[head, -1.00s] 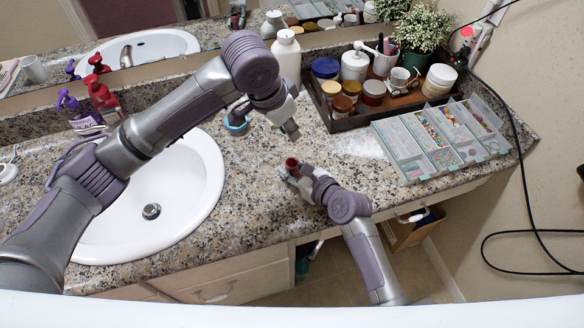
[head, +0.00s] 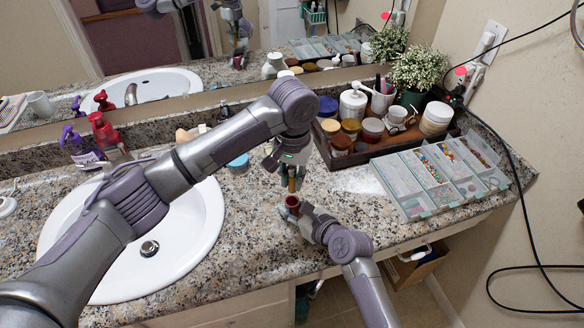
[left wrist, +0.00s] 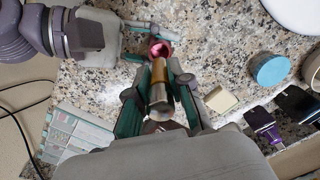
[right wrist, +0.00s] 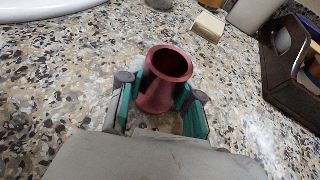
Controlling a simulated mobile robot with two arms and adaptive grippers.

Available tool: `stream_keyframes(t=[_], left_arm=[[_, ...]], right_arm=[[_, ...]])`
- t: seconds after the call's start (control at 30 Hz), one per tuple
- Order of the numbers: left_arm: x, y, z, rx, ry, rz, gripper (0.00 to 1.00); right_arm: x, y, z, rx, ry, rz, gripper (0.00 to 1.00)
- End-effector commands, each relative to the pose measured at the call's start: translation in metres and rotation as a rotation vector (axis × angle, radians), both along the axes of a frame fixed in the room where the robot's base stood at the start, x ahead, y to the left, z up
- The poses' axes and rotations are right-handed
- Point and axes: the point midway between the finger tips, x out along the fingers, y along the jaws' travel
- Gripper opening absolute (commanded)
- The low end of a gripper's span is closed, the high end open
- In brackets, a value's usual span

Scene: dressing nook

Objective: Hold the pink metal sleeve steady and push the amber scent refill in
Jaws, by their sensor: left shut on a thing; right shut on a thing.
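The pink metal sleeve (right wrist: 160,92) is a short flared tube with its open mouth up, held upright in my right gripper (right wrist: 160,108). In the head view the sleeve (head: 292,202) is just above the counter; I cannot tell if it touches it. My left gripper (head: 291,178) is shut on the amber scent refill (left wrist: 158,82), a slim amber piece with a silvery end. In the head view the refill (head: 292,184) points down above the sleeve mouth. In the left wrist view its tip is near the sleeve (left wrist: 159,49); the two appear apart.
A dark tray (head: 340,161) of jars stands behind right, with a clear bead organizer (head: 413,209) beside it. The sink (head: 190,225) is at left. A small cream block (right wrist: 208,27) and a blue-lidded jar (left wrist: 270,70) are nearby on the counter.

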Motion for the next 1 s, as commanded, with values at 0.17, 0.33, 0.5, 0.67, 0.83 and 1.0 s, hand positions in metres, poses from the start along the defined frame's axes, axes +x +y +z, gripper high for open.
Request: stream_keyframes(t=[0.17, 0.33, 0.5, 0.67, 0.83, 1.0], left_arm=[[0.000, 0.000, -0.022, 0.000, 0.000, 0.001, 0.00], [0.000, 0.000, -0.038, 0.001, 0.000, 0.000, 0.00], [0.000, 0.000, -0.048, 0.000, -0.001, 0.000, 0.00], [0.000, 0.000, -0.051, 0.000, -0.001, -0.001, 0.00], [0.000, 0.000, -0.051, -0.001, -0.002, -0.001, 0.00], [0.000, 0.000, -0.051, -0.001, -0.002, -0.001, 0.40]], right_arm=[[0.000, 0.000, -0.001, -0.001, 0.001, 0.000, 0.00], [0.000, 0.000, -0.001, -0.001, 0.001, 0.000, 0.00], [0.000, 0.000, -0.001, -0.001, 0.002, 0.000, 0.00], [0.000, 0.000, -0.001, -0.001, 0.002, 0.000, 0.00], [0.000, -0.001, -0.001, -0.001, 0.002, 0.000, 0.00], [0.000, -0.001, -0.001, -0.002, 0.001, -0.001, 0.00]])
